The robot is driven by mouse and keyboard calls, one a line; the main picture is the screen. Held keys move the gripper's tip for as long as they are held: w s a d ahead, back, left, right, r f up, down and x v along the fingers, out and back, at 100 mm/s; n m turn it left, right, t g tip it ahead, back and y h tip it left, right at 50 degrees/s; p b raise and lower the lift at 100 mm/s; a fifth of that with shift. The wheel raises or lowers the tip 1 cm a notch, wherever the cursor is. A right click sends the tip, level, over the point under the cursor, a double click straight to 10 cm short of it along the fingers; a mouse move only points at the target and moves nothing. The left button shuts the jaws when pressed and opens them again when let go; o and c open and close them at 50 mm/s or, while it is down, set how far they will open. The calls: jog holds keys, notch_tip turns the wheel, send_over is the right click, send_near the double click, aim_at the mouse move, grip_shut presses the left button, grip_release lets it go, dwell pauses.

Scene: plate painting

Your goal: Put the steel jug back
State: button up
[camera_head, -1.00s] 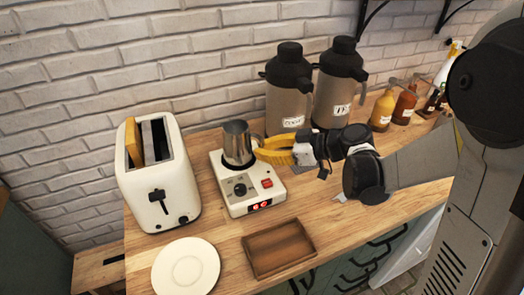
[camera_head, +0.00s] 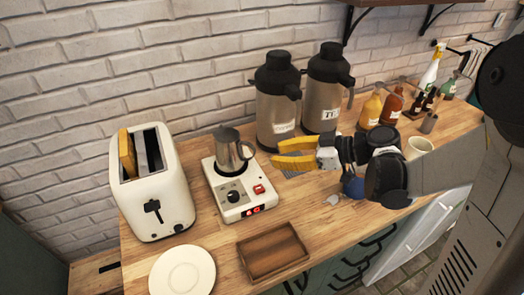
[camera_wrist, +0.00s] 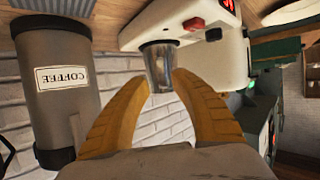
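The steel jug (camera_head: 230,151) stands upright on the white hot plate (camera_head: 238,196), its handle toward the right. My gripper (camera_head: 277,154) is to the right of the jug, apart from its handle. Its yellow fingers are spread open with nothing between them. In the wrist view, which is upside down, the jug (camera_wrist: 160,64) shows beyond the open fingertips (camera_wrist: 158,82), under the hot plate (camera_wrist: 180,24).
A toaster (camera_head: 172,196) with bread stands left of the hot plate. A coffee flask (camera_head: 274,112) and a tea flask (camera_head: 322,95) stand behind my gripper. A white plate (camera_head: 182,272) and a wooden tray (camera_head: 272,252) lie in front. A cup (camera_head: 418,146) and bottles are at the right.

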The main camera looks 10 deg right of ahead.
jog(key=s+d+r+m+h, duration=0.1)
jog(key=s+d+m+h, duration=0.1)
jog(key=s+m+h, duration=0.3)
jog(key=s+d+r+m+h, duration=0.1)
jog(key=s+d+m+h, duration=0.2)
jog(key=s+m+h, duration=0.3)
jog(key=shift+s+d+r+m+h+p, duration=0.25)
jog(key=shift+s+m, duration=0.55)
jog(key=shift+s, duration=1.9)
